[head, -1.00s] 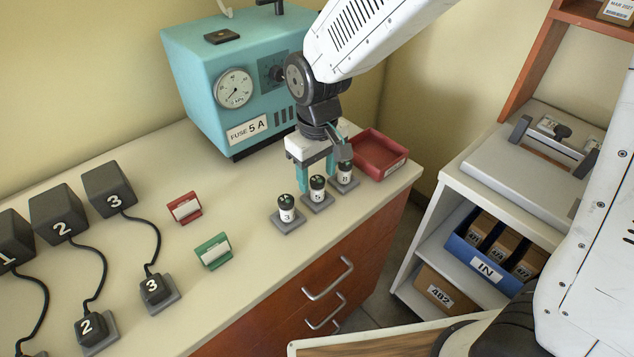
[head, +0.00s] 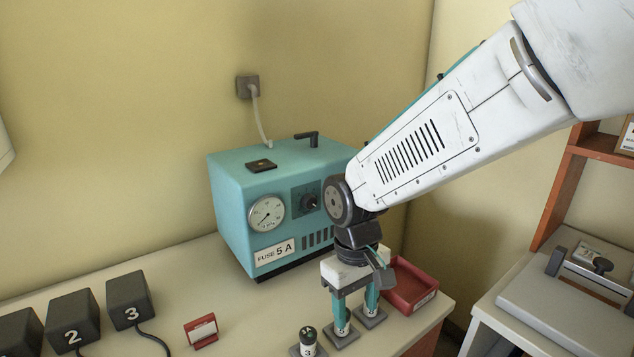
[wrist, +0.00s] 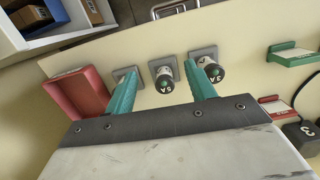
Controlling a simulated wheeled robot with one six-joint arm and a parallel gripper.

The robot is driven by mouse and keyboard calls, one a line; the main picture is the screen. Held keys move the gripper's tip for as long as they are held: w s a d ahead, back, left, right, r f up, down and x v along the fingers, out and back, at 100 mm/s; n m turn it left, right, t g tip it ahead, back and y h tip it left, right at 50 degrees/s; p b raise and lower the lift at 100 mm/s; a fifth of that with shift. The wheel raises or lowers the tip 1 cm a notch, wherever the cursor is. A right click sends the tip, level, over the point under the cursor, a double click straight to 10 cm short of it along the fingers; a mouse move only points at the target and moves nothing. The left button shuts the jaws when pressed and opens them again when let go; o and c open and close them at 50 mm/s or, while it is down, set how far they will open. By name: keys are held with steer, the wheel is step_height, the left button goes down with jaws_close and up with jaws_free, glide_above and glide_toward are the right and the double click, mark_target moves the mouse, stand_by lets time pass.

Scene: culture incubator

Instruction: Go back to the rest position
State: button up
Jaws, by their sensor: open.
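My gripper (head: 356,318) is open and empty, pointing down over the row of fuses on the bench. In the wrist view, its two teal fingers (wrist: 160,68) stand apart, with the middle fuse (wrist: 163,80) showing between them. Another black-topped white fuse (wrist: 210,72) is beside the right finger.
The red tray (head: 412,284) lies just right of my gripper, and the teal fuse machine (head: 270,215) stands behind it. Red (head: 201,331) and green (wrist: 292,54) card holders and black numbered blocks (head: 128,297) are on the bench. A shelf unit (head: 560,310) stands to the right.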

steer(key=s+d+r+m+t, duration=0.1)
steer(key=s+d+r+m, duration=0.2)
steer(key=s+d+r, duration=0.3)
steer(key=s+d+r+m+t, duration=0.1)
steer(key=s+d+r+m, duration=0.2)
steer(key=s+d, duration=0.7)
steer(key=shift+s+d+r+y, duration=0.25)
steer(key=shift+d+r+y, duration=0.05)
steer(key=shift+d+r, duration=1.1)
